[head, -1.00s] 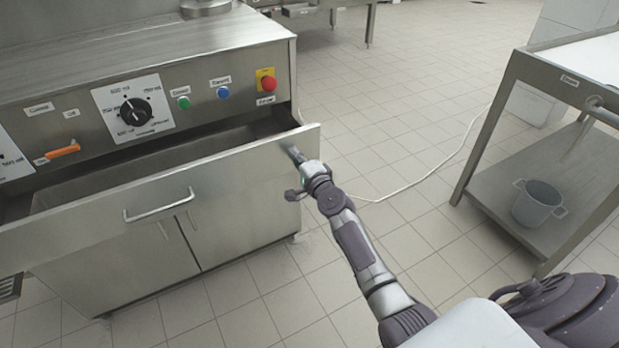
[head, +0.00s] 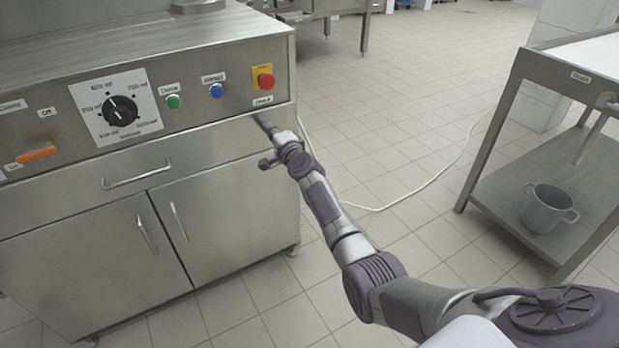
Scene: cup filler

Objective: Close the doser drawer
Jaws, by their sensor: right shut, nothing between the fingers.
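The doser drawer (head: 215,150) is a wide steel front with a bar handle (head: 136,175), in the left half of the head view. It sits in against the cabinet, below the control panel, and no opening shows above it. My right gripper (head: 265,124) is shut and empty, at the upper right part of the drawer front. Its fingertips seem to touch the front there, though the contact point is small and partly hidden. My left gripper is not in view.
The panel above has a black dial (head: 119,110), green button (head: 173,101), blue button (head: 216,90), red stop button (head: 265,80) and orange switch (head: 36,153). Cabinet doors (head: 90,262) below are shut. A steel table (head: 560,180) with a grey pot (head: 547,207) stands right. A white cable crosses the floor.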

